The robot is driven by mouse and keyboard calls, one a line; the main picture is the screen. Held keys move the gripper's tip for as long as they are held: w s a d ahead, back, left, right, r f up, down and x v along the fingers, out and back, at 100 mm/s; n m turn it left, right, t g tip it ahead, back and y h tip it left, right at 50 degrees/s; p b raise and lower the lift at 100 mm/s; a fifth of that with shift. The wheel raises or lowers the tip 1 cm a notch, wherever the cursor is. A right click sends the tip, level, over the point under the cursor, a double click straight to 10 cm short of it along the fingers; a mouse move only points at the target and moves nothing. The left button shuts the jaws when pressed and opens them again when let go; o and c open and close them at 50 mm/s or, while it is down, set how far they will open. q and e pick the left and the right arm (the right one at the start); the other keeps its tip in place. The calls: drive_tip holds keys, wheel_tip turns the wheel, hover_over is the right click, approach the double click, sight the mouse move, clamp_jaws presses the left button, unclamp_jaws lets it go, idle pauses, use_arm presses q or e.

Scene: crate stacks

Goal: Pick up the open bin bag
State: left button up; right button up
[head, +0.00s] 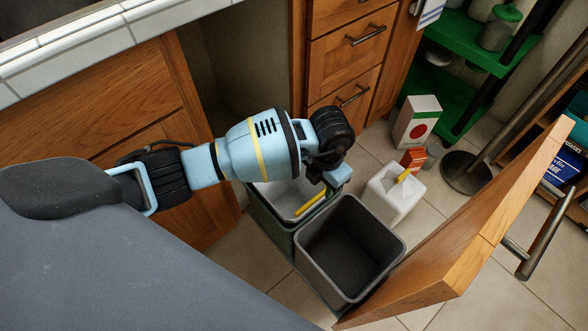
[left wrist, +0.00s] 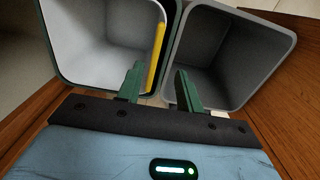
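The open bin bag (head: 283,196) is a pale liner inside a dark green bin (head: 262,217), with a yellow strip (head: 310,202) along one side. In the left wrist view the bag (left wrist: 100,45) fills the left half and its yellow strip (left wrist: 157,50) runs down its right edge. My left gripper (head: 337,180) is above the bag's right side in the head view. In the left wrist view my left gripper (left wrist: 160,70) is open and empty, one finger over the bag's side and one over the grey bin's side. Contact cannot be told. My right gripper is not in view.
An empty dark grey bin (head: 313,255) stands against the green bin. A white container with a yellow top part (head: 393,200), boxes (head: 416,122) and a metal stand (head: 465,172) are on the tiled floor. A wooden door (head: 480,235) stands open at right; drawers (head: 345,60) are behind.

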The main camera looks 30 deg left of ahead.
sight(317, 196)
use_arm(q)
drive_tip(key=f, duration=0.1)
drive_tip(key=f+b, duration=0.1)
drive_tip(key=f, duration=0.1)
drive_tip(key=a+f+b, duration=0.1)
drive_tip(key=f, duration=0.1)
drive_tip(key=shift+s+f, duration=0.1)
drive_tip(key=shift+f, duration=0.35)
drive_tip(key=shift+r, duration=0.1)
drive_tip(key=shift+c, duration=0.2)
drive_tip(key=c, duration=0.7)
clamp_jaws()
